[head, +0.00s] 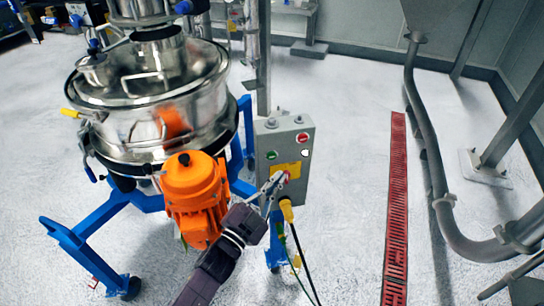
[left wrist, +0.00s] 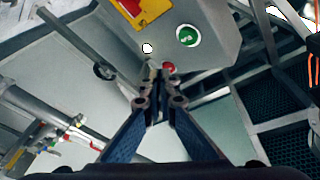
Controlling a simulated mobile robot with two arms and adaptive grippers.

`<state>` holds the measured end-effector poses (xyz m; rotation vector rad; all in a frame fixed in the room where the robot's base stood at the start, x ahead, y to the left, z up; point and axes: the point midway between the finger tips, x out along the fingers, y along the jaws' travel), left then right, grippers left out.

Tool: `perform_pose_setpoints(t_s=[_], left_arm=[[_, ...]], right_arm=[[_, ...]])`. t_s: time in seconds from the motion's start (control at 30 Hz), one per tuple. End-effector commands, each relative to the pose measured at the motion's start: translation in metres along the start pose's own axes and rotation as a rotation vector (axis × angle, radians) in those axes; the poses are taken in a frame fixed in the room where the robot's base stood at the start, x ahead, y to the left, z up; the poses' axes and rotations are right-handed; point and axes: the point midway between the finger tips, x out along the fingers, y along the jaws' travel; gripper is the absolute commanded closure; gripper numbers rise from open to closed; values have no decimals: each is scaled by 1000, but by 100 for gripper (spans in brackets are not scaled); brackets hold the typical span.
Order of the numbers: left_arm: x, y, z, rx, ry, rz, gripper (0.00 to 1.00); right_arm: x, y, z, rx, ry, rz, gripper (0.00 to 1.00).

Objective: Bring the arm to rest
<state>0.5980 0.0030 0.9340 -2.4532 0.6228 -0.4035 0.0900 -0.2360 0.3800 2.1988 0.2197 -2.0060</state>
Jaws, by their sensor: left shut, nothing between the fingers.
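My left gripper (head: 277,184) reaches up from the bottom of the head view, its fingers shut and empty. It is in front of the lower part of a grey control box (head: 264,138). The box has a green button (head: 271,155), a red button (head: 302,138) and a yellow label (head: 293,167). In the left wrist view the closed fingertips (left wrist: 156,80) appear just beside the red button (left wrist: 169,67), below the green button (left wrist: 188,35). I cannot tell whether they touch the box. My right gripper is not in view.
A steel sifter (head: 150,100) on a blue wheeled frame (head: 75,240) stands at left, with an orange motor (head: 194,185) close to my left arm. Cables hang below the box. A red floor grate (head: 396,210) and grey pipe (head: 428,140) are at right. Floor between box and grate is clear.

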Motion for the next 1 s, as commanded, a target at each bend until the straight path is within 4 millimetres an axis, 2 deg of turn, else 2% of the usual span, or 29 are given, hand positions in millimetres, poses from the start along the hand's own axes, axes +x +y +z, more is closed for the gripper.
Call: perform_pose_setpoints(t_s=[0.43,0.57,0.67,0.77,0.8,0.87,0.9,0.97,1.0], left_arm=[[0,0,0,0,-1,0,100],[-6,8,20,-20,-44,9,100],[-21,25,62,-64,-141,27,100],[-51,53,120,-130,-284,54,100],[-67,65,144,-158,-346,64,100],[-92,84,179,-200,-438,79,100],[-111,98,200,-228,-500,89,100],[-141,116,230,-268,-591,103,100],[-163,130,248,-295,-652,112,100]], right_arm=[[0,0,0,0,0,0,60],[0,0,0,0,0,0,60],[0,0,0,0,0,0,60],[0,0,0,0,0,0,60],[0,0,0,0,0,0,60],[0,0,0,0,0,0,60],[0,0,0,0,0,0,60],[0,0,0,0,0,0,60],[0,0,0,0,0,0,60]])
